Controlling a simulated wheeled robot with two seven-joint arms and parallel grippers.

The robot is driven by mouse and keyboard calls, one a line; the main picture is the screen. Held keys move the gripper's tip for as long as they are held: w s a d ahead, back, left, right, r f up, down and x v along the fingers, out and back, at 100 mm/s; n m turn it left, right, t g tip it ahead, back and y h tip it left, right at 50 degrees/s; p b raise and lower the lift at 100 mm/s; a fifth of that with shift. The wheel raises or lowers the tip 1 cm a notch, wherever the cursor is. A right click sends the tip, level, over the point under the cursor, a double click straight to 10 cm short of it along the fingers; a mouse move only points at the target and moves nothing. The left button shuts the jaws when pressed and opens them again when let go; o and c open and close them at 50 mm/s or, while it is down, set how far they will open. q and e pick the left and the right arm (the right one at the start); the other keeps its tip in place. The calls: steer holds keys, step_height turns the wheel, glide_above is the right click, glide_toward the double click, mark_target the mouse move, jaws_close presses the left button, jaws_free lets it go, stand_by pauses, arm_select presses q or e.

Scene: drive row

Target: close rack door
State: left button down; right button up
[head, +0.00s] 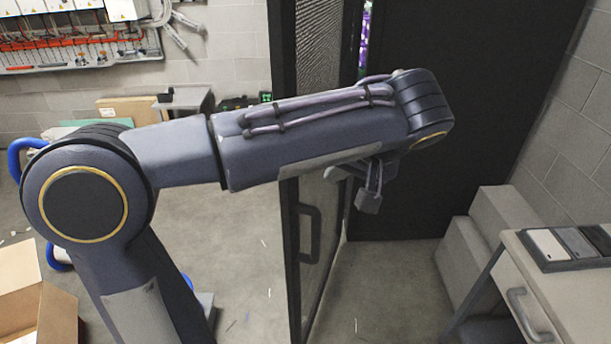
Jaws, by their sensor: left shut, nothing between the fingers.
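The rack door (325,225) is a tall dark-framed panel with a mesh or glass pane and a black bar handle (309,233). It stands open, seen at a steep angle, in the middle of the head view. The black rack (480,100) is behind it to the right. A narrow strip of purple shows between door and rack. My left arm reaches across in front of the door and hides its middle part. My left gripper (368,198) hangs down at the arm's end, shut and empty, just right of the door. I cannot tell whether it touches. My right gripper is not in view.
A desk (570,290) with a drawer handle and dark trays stands at the lower right, with grey blocks (470,240) beside it. An open cardboard box (35,300) is at the lower left. The grey floor right of the door is clear.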

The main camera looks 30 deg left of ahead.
mark_target(291, 186)
arm_select(q)
steer(key=a+f, duration=0.2)
steer(key=a+f+p, duration=0.1)
steer(key=a+f, duration=0.1)
steer(key=a, duration=0.1)
steer(key=w+a+f, duration=0.1)
steer(key=a+f, duration=0.1)
steer(key=a, duration=0.1)
steer(key=shift+w+p, duration=0.1)
steer(key=shift+p, duration=0.25)
steer(key=shift+a+r, duration=0.1)
